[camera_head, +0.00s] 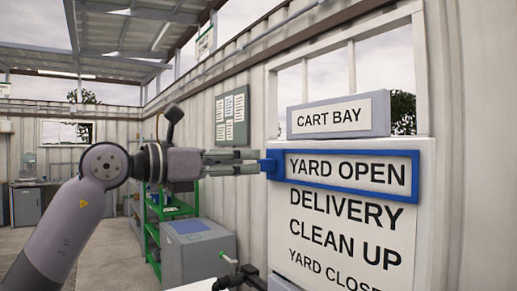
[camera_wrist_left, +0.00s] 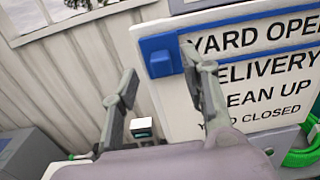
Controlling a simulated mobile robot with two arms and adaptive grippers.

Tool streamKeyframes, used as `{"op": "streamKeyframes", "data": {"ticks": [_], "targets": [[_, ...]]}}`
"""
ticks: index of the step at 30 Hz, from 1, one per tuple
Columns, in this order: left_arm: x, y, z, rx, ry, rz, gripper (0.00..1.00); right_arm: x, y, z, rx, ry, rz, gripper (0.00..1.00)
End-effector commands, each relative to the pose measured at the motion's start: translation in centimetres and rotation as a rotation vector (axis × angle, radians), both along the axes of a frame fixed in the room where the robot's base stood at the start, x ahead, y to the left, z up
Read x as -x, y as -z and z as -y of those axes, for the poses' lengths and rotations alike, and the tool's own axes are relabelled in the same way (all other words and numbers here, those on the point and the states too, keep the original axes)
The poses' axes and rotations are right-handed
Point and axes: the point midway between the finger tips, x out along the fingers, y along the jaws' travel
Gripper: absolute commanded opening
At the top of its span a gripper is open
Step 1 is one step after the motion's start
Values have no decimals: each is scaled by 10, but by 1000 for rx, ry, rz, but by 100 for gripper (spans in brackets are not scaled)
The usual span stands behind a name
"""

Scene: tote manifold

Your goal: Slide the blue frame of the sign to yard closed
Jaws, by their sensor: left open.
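The white sign board (camera_head: 344,239) hangs on the wall, listing YARD OPEN, DELIVERY, CLEAN UP and YARD CLOSED from top to bottom. The blue frame (camera_head: 347,187) surrounds the top line, YARD OPEN. A blue tab (camera_head: 274,165) sticks out at the frame's left end; it also shows in the left wrist view (camera_wrist_left: 160,56). My left gripper (camera_head: 261,161) is open, its fingertips close to the tab. In the left wrist view, the tab appears between the fingertips, and the right finger overlaps the frame's edge. Contact cannot be told.
A grey cabinet (camera_head: 198,256) and a green shelf (camera_head: 172,211) stand along the wall. A green hose (camera_wrist_left: 303,156) shows at the lower right of the left wrist view.

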Motion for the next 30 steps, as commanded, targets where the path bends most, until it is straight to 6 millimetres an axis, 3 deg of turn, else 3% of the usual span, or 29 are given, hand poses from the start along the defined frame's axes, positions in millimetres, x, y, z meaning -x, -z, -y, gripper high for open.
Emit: {"op": "streamKeyframes", "data": {"ticks": [3, 9, 20, 30], "targets": [[-12, -3, 19, -1, 2, -2, 42, 0, -14, 0, 0, 0, 0, 50], [-24, -1, 36, 1, 1, -1, 42, 0, -22, 0, 1, 0, 0, 50], [-27, 1, 39, 0, 0, 0, 42, 0, -22, 0, 1, 1, 0, 50], [-26, 0, 39, 0, 0, 0, 19, -1, -22, 0, 0, 1, 1, 50]]}}
